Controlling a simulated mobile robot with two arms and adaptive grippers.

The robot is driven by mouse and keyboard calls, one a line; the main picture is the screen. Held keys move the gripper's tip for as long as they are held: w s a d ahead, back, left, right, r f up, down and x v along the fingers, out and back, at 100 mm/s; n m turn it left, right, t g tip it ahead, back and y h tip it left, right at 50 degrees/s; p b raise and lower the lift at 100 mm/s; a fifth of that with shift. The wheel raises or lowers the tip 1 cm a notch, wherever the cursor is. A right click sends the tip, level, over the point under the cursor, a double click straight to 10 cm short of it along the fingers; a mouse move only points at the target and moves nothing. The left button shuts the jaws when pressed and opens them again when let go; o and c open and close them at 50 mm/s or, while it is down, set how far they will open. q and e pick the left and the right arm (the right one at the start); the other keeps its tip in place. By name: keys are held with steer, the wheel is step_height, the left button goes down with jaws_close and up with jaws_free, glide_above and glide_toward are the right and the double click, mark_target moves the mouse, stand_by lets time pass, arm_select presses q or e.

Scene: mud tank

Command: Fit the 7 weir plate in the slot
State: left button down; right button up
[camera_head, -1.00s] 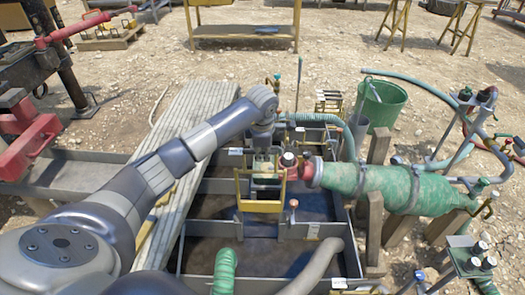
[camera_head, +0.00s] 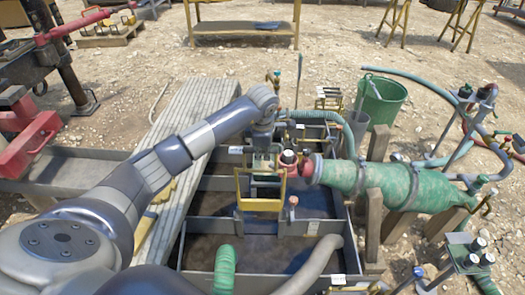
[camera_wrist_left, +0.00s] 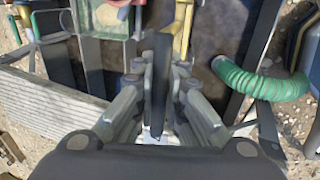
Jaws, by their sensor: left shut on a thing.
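My left gripper (camera_head: 263,142) hangs above the middle of the mud tank, just behind an upright yellow frame (camera_head: 258,205). In the left wrist view the gripper (camera_wrist_left: 159,68) is shut on a narrow dark plate (camera_wrist_left: 159,90), which shows almost edge-on between its fingers. I take this to be the weir plate; no number on it can be read. In the head view the plate cannot be made out clearly behind the yellow frame and gripper. Whether its lower edge touches a slot is hidden. The tank (camera_head: 200,228) has grey cross walls and dark mud. My right gripper is not in view.
A green pump body (camera_head: 395,183) with a red-ended flange stands close right of the gripper. A green hose (camera_head: 224,268) and a grey hose (camera_head: 315,262) enter the near tank bay. Grey planks (camera_head: 190,105) lie left; a green bucket (camera_head: 382,102) stands behind.

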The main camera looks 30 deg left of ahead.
arm_select(q)
steer(key=shift+f+b, duration=0.7)
steer(key=shift+f, duration=0.25)
step_height(320, 180, down, 9)
steer(key=b, duration=0.6)
steer(key=shift+b, duration=0.3)
